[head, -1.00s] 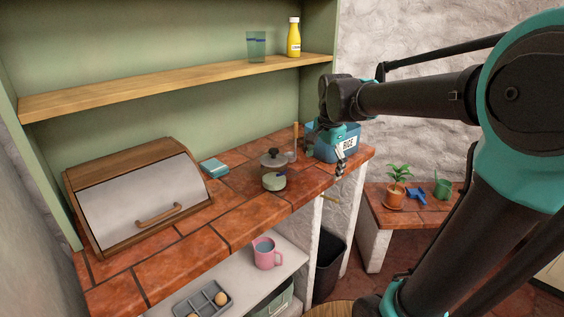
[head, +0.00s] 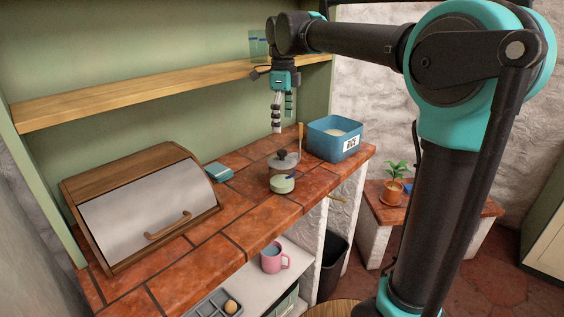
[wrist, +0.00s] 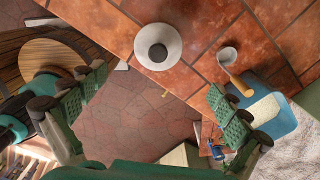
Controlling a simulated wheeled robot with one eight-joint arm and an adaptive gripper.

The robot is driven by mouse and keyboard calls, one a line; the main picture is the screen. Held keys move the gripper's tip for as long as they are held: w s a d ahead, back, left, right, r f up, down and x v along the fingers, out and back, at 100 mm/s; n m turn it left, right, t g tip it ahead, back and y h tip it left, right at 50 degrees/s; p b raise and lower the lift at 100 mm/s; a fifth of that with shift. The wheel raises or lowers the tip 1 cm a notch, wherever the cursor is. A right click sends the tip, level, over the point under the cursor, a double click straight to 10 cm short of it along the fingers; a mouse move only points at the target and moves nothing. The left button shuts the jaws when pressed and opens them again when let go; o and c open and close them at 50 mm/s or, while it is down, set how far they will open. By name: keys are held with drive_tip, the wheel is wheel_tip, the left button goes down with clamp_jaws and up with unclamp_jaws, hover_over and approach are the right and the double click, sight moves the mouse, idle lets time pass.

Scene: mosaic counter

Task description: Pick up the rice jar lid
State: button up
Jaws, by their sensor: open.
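The blue bin (head: 333,140) labelled RICE stands open at the right end of the tiled counter, with white contents showing. The wrist view shows a pale round piece with a dark centre (wrist: 158,48) near the counter edge. My gripper (head: 282,112) is open and empty, pointing down, above and behind the knobbed lid. Its two green fingers are wide apart in the wrist view.
A wooden handle (head: 301,136) stands up beside the lid; the wrist view shows it on a white cup-like scoop (wrist: 228,58). A bread box (head: 140,205) stands on the left. A shelf (head: 150,92) with a glass (head: 258,45) runs behind my gripper. Counter between box and lid is mostly clear.

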sight(282, 152)
wheel_tip(282, 152, down, 6)
drive_tip(key=shift+r, duration=0.2)
drive_tip(key=shift+s+a+f, duration=0.1)
drive_tip(key=shift+f, duration=1.2)
drive_tip(key=shift+s+a+f, duration=0.1)
drive_tip(key=shift+f, duration=1.2)
drive_tip(key=shift+c, duration=0.5)
drive_tip(key=c, duration=1.6)
drive_tip(key=shift+c, duration=0.2)
